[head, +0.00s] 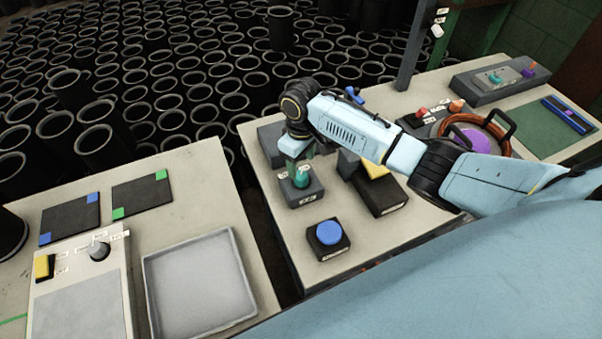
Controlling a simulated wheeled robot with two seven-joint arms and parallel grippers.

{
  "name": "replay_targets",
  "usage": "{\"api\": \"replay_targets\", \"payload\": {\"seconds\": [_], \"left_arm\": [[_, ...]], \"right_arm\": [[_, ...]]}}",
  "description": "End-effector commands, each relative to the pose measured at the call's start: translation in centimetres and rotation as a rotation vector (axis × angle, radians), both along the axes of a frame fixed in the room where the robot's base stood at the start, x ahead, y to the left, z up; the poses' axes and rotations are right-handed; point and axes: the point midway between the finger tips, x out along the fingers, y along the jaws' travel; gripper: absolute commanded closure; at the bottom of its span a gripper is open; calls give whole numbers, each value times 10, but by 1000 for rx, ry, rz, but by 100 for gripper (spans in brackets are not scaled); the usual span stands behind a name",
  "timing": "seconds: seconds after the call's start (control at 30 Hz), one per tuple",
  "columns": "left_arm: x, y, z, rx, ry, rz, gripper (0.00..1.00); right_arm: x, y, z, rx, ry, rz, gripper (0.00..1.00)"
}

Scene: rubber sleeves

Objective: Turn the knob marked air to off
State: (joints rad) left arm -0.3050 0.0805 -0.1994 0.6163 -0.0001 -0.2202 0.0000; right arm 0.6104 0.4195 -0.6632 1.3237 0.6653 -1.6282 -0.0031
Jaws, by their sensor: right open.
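My right arm reaches in from the right, and its gripper (299,168) points down over a small dark box (298,195) with a teal knob (302,180) on top. The gripper is open with its fingertips close around or just above the knob; I cannot tell whether they touch it. Small white labels lie beside this knob, too small to read. Other knobs are a grey one (98,250) on the left panel, red-orange ones (456,105) at the back, and a teal one (495,77). I cannot read which is marked air. My left gripper is out of view.
A blue push button (329,232) stands in front of the teal knob. Dark and yellow blocks (382,196) sit under my arm. A coil with a purple centre (470,141) lies to the right. A grey tray (200,282) is on the left table; black sleeves (180,85) fill the back.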

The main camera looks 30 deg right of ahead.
Motion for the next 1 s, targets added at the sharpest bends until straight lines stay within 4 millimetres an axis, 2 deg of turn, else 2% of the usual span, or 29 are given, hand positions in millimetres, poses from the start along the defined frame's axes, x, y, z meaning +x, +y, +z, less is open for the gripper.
{"api": "replay_targets", "payload": {"seconds": [0.1, 0.3, 0.47, 0.73, 1.0], "left_arm": [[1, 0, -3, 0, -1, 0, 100], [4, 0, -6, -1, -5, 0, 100], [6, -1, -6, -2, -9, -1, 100], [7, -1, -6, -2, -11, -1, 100], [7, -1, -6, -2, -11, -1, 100]], "right_arm": [[0, 0, -26, -1, 3, -1, 41], [0, 0, -52, 0, -1, 0, 41], [0, 0, -61, 0, -1, 1, 41], [0, 0, -61, 0, -2, 1, 41], [0, 0, -61, 0, -2, 1, 76]]}}
